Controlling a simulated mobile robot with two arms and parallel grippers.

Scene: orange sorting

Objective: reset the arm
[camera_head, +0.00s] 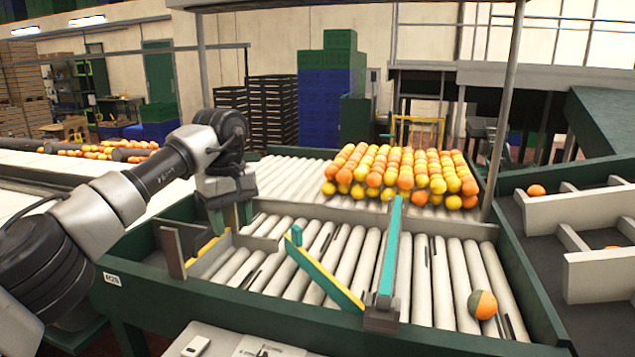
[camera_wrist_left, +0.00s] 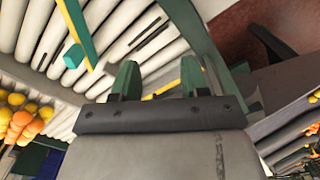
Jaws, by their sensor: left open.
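My left gripper (camera_head: 230,218) hangs over the left part of the front roller conveyor (camera_head: 340,240), fingers pointing down. It is open, and the wrist view shows its two fingers (camera_wrist_left: 160,82) apart with no fruit between them. A half orange, half green fruit (camera_head: 482,305) lies on the rollers at the right, well away from the gripper. A large block of oranges and yellow fruit (camera_head: 403,172) sits on the rollers behind; part of it shows in the wrist view (camera_wrist_left: 22,118). My right gripper is not in view.
A teal bar (camera_head: 391,245) and a yellow-green bar (camera_head: 325,275) stand across the rollers to the right of the gripper. A dark upright plate (camera_head: 172,250) is close on its left. A sorting bench (camera_head: 560,245) with dividers and an orange (camera_head: 536,190) lies at the right.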

